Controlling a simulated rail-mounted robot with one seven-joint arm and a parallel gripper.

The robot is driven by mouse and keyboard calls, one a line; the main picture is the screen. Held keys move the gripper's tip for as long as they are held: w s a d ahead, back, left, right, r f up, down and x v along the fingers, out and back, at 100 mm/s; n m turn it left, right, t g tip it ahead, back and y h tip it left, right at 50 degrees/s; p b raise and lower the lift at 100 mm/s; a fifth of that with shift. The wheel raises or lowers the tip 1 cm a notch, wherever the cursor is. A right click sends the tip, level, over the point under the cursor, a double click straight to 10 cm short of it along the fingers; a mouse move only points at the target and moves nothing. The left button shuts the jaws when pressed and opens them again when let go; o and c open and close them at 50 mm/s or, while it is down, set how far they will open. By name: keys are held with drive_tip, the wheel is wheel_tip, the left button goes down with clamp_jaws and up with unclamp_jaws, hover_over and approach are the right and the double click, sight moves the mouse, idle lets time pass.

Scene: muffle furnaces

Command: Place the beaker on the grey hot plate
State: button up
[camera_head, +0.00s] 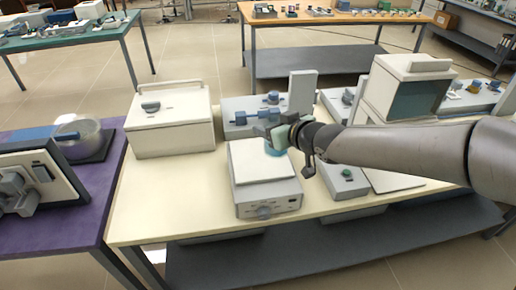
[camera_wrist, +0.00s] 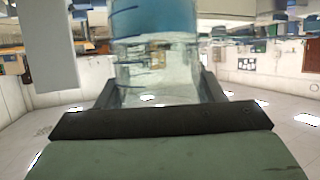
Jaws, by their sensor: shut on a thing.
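The hot plate (camera_head: 258,166) has a pale square top and a grey front with a knob. It stands at the middle of the cream table in the head view. My gripper (camera_head: 274,137) is over the back right part of that top. It is shut on the beaker (camera_head: 274,149), a small clear glass with blue in it, mostly hidden by the gripper. In the wrist view the beaker (camera_wrist: 150,65) fills the space between the two fingers (camera_wrist: 158,92). I cannot tell whether its base touches the plate.
A white box-shaped device (camera_head: 170,120) stands left of the hot plate. A grey device with blue knobs (camera_head: 240,115) is just behind it. The table's front left is clear.

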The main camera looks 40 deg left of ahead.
drive_tip(key=a+f, duration=0.2)
drive_tip(key=w+a+f+b, duration=0.1)
drive_tip(key=a+f, duration=0.1)
drive_tip(key=f, duration=0.1)
drive_tip(key=a+f, duration=0.2)
drive_tip(key=f, duration=0.1)
drive_tip(key=shift+w+f+b, duration=0.15)
drive_tip(key=shift+w+b, duration=0.2)
drive_tip(key=shift+b, duration=0.05)
drive_tip(key=shift+d+f, duration=0.1)
drive_tip(key=shift+f, duration=0.4)
drive_tip(key=shift+f, duration=0.1)
drive_tip(key=shift+f, duration=0.15)
drive_tip(key=o, duration=1.2)
